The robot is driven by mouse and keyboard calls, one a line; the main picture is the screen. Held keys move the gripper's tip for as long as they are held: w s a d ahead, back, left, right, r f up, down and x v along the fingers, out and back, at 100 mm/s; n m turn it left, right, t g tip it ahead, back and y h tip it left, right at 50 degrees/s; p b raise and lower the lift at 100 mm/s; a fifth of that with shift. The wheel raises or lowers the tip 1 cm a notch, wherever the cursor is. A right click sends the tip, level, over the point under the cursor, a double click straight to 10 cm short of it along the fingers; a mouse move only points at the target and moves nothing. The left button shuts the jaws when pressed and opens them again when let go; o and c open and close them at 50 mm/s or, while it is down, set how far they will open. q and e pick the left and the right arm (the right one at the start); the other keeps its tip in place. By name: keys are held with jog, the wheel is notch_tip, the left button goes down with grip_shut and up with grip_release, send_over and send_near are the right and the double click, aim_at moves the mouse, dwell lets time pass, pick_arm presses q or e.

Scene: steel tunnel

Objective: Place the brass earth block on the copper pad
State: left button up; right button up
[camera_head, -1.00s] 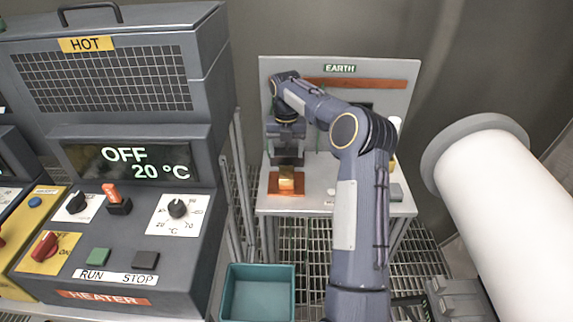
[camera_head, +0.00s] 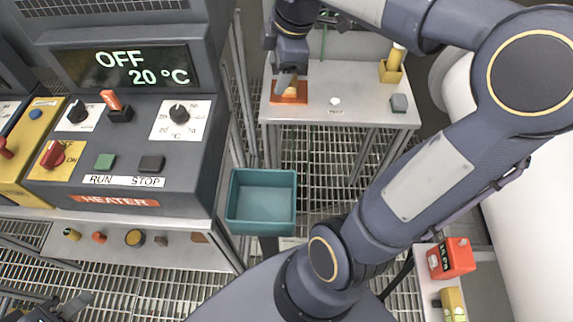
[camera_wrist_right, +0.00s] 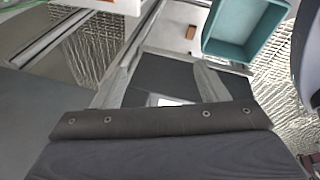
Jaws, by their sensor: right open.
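The copper pad (camera_head: 289,99) is an orange plate at the left front of the earth table. The brass earth block (camera_head: 294,87) shows as a small golden patch on the pad, mostly hidden behind my right gripper. My right gripper (camera_head: 285,82) is open and hangs over the pad; whether it touches the block cannot be told.
The earth table (camera_head: 345,88) also bears a yellow holder (camera_head: 391,73), a grey block (camera_head: 399,103) and a small white knob (camera_head: 335,101). A teal bin (camera_head: 262,229) stands in front. The heater (camera_head: 125,150) is at left, a white pipe (camera_head: 470,95) at right.

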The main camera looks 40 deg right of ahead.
jog(key=s+a+f+m+t+y, duration=0.1)
jog(key=s+a+f+m, duration=0.2)
jog(key=s+a+m, duration=0.2)
jog(key=s+a+f+m+t+y, duration=0.1)
jog(key=s+a+f+m, duration=0.3)
jog(key=s+m, duration=0.5)
jog(key=shift+s+a+f+m+y, duration=0.35)
jog(key=shift+s+a, duration=0.45)
jog(key=shift+s, duration=0.4)
jog(key=shift+r+t, duration=0.1)
jog(key=shift+t, duration=0.2)
